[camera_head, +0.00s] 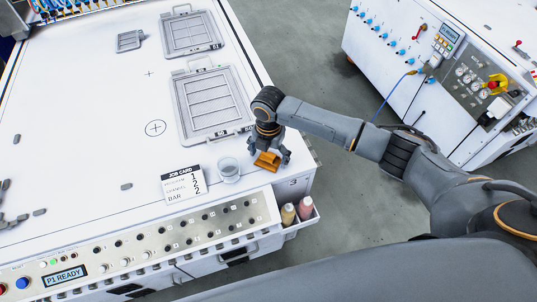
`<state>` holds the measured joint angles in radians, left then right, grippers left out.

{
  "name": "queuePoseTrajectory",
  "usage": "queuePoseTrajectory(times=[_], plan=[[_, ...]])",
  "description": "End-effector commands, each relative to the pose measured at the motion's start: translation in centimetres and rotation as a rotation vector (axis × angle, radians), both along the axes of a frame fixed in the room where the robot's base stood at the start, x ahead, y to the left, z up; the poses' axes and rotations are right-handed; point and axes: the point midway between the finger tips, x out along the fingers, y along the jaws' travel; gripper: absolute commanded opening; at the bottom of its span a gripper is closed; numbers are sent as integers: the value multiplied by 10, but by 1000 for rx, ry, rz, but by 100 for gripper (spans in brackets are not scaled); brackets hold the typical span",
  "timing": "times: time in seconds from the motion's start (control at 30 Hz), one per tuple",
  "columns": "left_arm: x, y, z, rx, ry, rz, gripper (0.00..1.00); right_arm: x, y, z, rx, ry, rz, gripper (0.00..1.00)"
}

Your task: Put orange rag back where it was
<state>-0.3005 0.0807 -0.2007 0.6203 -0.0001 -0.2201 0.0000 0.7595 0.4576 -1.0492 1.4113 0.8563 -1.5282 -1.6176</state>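The orange rag (267,161) is a small folded orange piece near the front right corner of the white table (90,110). My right gripper (269,158) points down over it, with a finger on each side of the rag. I cannot tell whether the fingers press on the rag or whether the rag rests on the table. My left gripper is not in view.
A clear round dish (229,170) and a job card (184,184) lie left of the rag. Grey trays (214,103) lie behind. A side holder with two bottles (289,214) hangs at the front right corner. A second white machine (400,45) stands across the floor.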

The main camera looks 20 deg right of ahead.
Motion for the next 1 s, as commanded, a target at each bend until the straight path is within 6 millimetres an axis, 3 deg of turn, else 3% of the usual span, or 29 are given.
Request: queuePoseTrajectory(times=[0.33, 0.8, 1.0], plan=[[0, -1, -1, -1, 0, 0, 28, 1, 0, 11, 1, -2, 0, 84], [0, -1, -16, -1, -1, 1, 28, 1, 0, 104, 1, -4, 0, 84], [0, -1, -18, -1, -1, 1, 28, 0, 0, 122, 0, 0, -1, 84]])
